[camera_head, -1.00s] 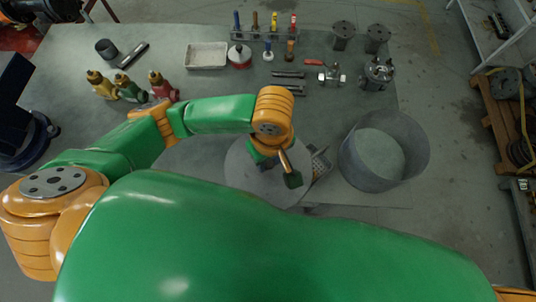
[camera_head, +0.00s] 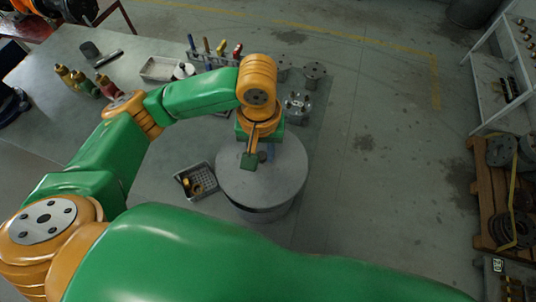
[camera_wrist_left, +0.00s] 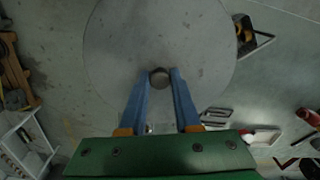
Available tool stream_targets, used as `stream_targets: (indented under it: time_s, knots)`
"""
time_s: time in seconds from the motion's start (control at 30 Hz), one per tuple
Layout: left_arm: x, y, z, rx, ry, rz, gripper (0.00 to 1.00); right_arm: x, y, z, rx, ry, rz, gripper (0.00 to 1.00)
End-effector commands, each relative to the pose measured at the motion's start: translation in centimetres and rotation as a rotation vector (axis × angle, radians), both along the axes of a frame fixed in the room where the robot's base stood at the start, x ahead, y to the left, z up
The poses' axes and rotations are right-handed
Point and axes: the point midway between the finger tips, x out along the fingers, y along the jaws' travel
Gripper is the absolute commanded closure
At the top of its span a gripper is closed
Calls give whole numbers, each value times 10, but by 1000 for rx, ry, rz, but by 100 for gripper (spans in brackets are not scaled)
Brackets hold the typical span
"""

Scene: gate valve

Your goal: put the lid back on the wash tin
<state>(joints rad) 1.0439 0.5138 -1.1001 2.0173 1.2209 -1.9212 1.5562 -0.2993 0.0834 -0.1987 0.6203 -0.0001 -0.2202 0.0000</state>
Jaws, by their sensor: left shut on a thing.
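The lid (camera_head: 275,180) is a round grey disc with a small dark knob in its middle. The wash tin (camera_head: 265,214) is a grey round tub; a strip of its wall shows under the lid's near edge. The lid covers its mouth, and I cannot tell whether it rests on the rim or hangs just above. My left gripper (camera_head: 266,153) is shut on the lid's knob. In the left wrist view its two blue fingers (camera_wrist_left: 160,78) stand either side of the knob (camera_wrist_left: 159,77), and the lid (camera_wrist_left: 150,35) hides the tin. My right gripper is out of view.
A perforated basket (camera_head: 207,194) with small parts stands left of the tin. Bottles (camera_head: 84,83), a shallow tray (camera_head: 155,68) and upright tools sit farther back on the bench. Metal cylinders (camera_head: 313,74) and a valve part (camera_head: 298,106) stand behind the tin. Open floor lies right.

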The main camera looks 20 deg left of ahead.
Motion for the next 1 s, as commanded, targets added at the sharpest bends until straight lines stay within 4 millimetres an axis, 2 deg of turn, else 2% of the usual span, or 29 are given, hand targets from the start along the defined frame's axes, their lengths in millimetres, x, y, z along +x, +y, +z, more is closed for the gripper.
stream_targets:
  time_s: [0.2, 0.43, 0.63, 1.0]
  knots:
    - [-1, 0, -22, 1, 1, 1, 100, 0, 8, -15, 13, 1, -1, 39]
    - [0, 0, -48, 0, -1, 0, 100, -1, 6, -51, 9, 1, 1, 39]
    - [-1, 0, -61, 1, 1, 2, 100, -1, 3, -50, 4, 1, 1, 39]
    - [0, 0, -62, 0, 0, 2, 100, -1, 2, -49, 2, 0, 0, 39]
